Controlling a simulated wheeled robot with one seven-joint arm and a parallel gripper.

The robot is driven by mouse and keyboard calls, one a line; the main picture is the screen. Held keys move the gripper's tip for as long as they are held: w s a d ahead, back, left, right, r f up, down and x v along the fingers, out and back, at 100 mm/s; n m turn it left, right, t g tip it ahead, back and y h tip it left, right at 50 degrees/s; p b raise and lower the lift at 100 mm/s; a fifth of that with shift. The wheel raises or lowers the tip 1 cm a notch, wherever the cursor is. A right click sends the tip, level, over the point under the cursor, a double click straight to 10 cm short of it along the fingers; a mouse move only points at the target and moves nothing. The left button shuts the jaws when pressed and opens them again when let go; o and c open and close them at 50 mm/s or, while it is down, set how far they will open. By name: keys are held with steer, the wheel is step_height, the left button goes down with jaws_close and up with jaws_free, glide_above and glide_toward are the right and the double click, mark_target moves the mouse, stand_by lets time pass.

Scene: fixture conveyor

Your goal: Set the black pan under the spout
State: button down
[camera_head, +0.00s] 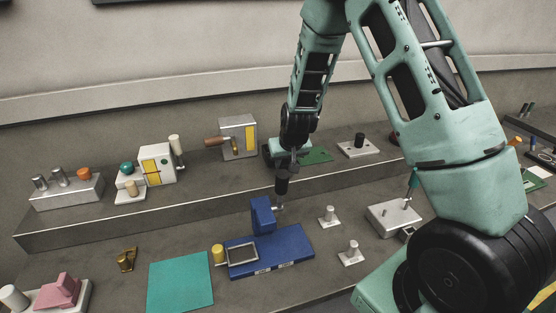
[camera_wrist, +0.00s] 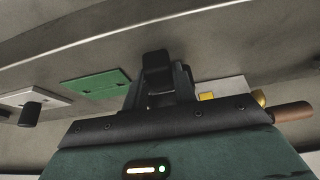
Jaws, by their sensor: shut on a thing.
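My gripper (camera_head: 283,170) hangs above the back of a blue stand, in front of the raised ledge. It is shut on a small black thing (camera_head: 283,184), which I take to be the black pan; its shape is hard to make out. In the wrist view my gripper (camera_wrist: 158,90) shows dark fingers around a black block (camera_wrist: 157,68). The blue stand has an upright blue part (camera_head: 262,216) that may bear the spout, and a flat blue base (camera_head: 290,254). A pale-rimmed square frame (camera_head: 243,246) lies on the base, beside a yellow cylinder (camera_head: 218,253).
A teal mat (camera_head: 180,282) lies left of the stand. Two grey posts (camera_head: 328,216) and a grey box (camera_head: 394,216) stand to its right. On the ledge are a white machine (camera_head: 157,164), a grey machine with a brown handle (camera_head: 240,146) and a green plate (camera_head: 316,156).

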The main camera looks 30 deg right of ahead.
steer(key=shift+r+p, duration=0.85)
steer(key=shift+r, duration=0.4)
steer(key=shift+r, duration=0.1)
